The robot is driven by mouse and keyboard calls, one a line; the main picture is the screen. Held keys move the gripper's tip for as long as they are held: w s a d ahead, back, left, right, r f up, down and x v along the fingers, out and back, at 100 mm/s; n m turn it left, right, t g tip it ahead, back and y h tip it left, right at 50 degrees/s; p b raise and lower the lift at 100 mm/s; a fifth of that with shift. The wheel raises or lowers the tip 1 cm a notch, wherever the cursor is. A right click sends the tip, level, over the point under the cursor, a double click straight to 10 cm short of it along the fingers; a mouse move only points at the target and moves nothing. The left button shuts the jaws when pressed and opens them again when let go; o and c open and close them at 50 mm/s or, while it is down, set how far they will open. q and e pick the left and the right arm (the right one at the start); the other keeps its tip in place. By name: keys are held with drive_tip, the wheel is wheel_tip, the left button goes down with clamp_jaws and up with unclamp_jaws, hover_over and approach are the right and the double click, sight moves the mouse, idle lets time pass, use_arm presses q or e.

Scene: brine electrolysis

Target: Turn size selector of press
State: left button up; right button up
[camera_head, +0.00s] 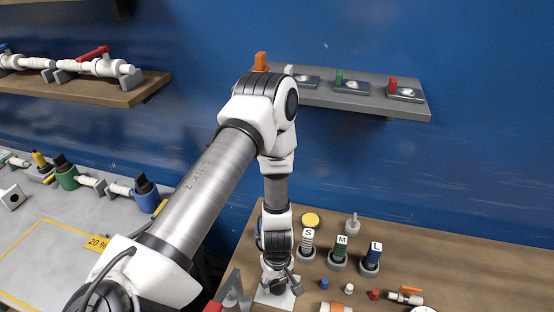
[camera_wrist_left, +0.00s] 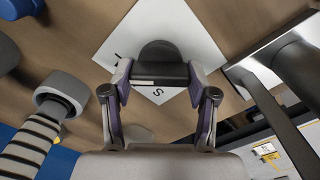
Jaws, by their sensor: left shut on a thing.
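The size selector is a dark rounded knob (camera_wrist_left: 158,48) on a white square plate (camera_wrist_left: 190,30). An "S" and part of another mark show on the plate in the left wrist view. The plate also shows in the head view (camera_head: 289,297), at the bottom middle, mostly hidden under my left arm. My left gripper (camera_wrist_left: 160,78) is over the plate, with its two fingers shut on the knob, one on each side. In the head view the gripper (camera_head: 277,280) points down, and its fingertips are hard to make out. My right gripper is in neither view.
Posts marked S (camera_head: 307,240), M (camera_head: 339,252) and L (camera_head: 373,257) stand right of my gripper on the wooden table (camera_head: 460,262). Small coloured parts and an orange-handled valve (camera_head: 406,296) lie in front. A grey metal frame (camera_head: 236,290) stands left of the plate.

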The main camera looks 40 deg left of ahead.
sight(277, 280)
use_arm(q)
drive_tip(key=shift+s, duration=0.1)
drive_tip(key=o, duration=1.2)
drive_tip(key=shift+c, duration=0.2)
wheel_tip(277, 280, up, 12)
